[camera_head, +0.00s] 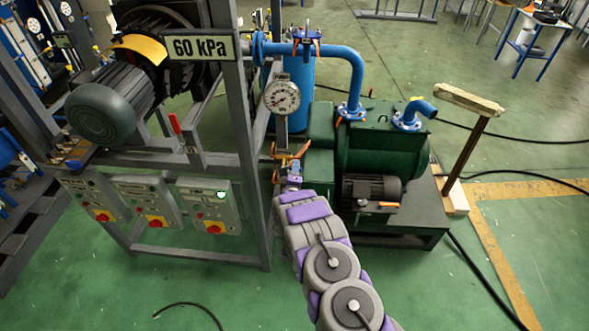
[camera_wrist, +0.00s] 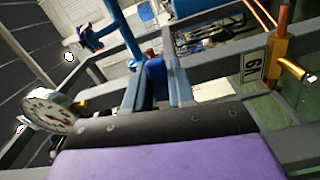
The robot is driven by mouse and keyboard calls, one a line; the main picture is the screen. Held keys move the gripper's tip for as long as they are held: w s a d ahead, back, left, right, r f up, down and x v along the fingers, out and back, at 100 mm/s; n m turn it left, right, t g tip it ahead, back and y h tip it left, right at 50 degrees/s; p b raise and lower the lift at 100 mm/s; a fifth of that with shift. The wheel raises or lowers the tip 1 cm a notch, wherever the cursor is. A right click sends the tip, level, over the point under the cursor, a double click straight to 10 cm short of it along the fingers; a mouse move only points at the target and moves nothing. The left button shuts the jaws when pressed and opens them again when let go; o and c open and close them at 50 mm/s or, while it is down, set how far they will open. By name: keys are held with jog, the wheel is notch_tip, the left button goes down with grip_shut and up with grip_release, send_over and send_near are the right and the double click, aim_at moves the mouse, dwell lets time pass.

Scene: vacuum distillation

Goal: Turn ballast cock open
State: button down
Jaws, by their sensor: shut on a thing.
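My gripper (camera_wrist: 155,92) reaches forward in the wrist view, its two pale blue fingers on either side of a dark blue handle (camera_wrist: 156,72). I take this handle to be the ballast cock; no label on it shows. The fingers are shut on it. In the head view my gripper (camera_head: 291,180) is at the pipework below the pressure gauge (camera_head: 282,97), left of the green pump (camera_head: 380,150). The fingertips and the cock are small and partly hidden there, so the handle's angle cannot be told.
An orange-handled fitting (camera_head: 291,152) is just above my gripper. The grey frame (camera_head: 245,150) stands close on the left, with switch boxes (camera_head: 205,205). In the wrist view, a brass-coloured valve (camera_wrist: 277,62) with a tag (camera_wrist: 254,66) is at right. Open green floor lies in front.

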jog(key=shift+a+r+n, duration=0.2)
jog(key=shift+a+n, duration=0.05)
jog(key=shift+n, duration=0.45)
jog(key=c, duration=1)
grip_release()
jog(key=shift+a+f, duration=0.1)
jog(key=shift+a, duration=0.05)
jog(key=shift+c, duration=0.2)
jog(key=s+p, duration=0.1)
jog(key=s, duration=1.6)
jog(key=shift+s+a, duration=0.15)
jog(key=shift+a, duration=0.15)
